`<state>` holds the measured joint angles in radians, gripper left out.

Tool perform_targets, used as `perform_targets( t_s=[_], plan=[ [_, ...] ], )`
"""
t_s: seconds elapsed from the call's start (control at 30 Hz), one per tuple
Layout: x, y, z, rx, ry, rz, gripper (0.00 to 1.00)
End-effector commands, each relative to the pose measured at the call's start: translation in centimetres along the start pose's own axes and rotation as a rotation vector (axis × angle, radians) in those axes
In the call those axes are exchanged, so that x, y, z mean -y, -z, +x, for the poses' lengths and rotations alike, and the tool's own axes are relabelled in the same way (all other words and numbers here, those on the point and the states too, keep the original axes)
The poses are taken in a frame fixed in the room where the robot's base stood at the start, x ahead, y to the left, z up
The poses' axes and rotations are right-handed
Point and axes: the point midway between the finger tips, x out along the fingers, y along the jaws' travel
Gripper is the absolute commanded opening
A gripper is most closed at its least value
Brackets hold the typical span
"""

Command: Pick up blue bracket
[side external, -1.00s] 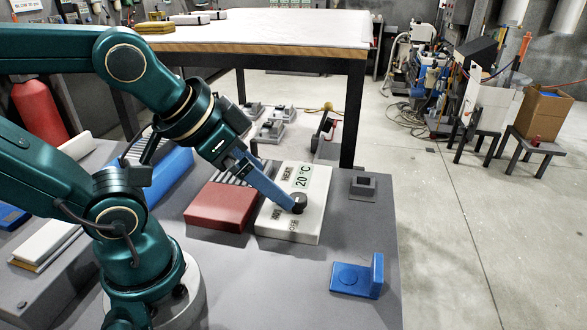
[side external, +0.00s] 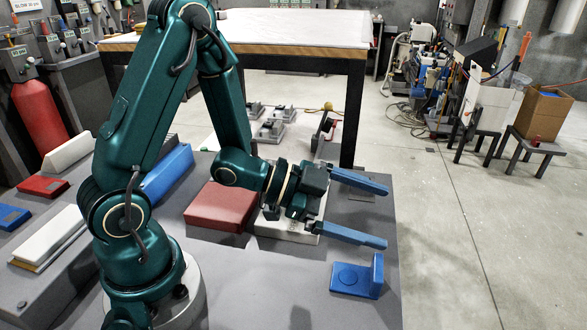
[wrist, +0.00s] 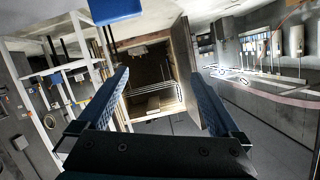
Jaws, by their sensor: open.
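The blue bracket (side external: 349,279) stands on the grey worktop near its right front edge, with a flat base and an upright plate on its right. My gripper (side external: 387,216) is open and empty in the side view. It points right, above and behind the bracket, with its two blue fingers spread apart. The lower finger passes above the bracket without visibly touching it. In the wrist view, the open gripper (wrist: 160,76) has nothing between its fingers. A blue piece (wrist: 116,10) shows at the top edge there; I cannot tell whether it is the bracket.
A white control box (side external: 285,229), largely hidden by my gripper, sits beside a dark red block (side external: 219,207). A blue block (side external: 168,174) lies farther left. The worktop (side external: 290,285) in front of the control box is clear. A large table (side external: 300,50) stands behind.

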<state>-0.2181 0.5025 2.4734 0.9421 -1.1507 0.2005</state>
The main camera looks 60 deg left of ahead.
Motion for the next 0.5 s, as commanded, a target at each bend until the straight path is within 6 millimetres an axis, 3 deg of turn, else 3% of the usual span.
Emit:
perform_targets(
  t_s=[0.23,0.5],
  plan=[
    [-4.1,-4.3,-0.2,0.002,-0.122,-0.217,1.00],
    [-5.2,-6.5,0.0,0.052,-0.135,-0.298,1.00]
  ],
)
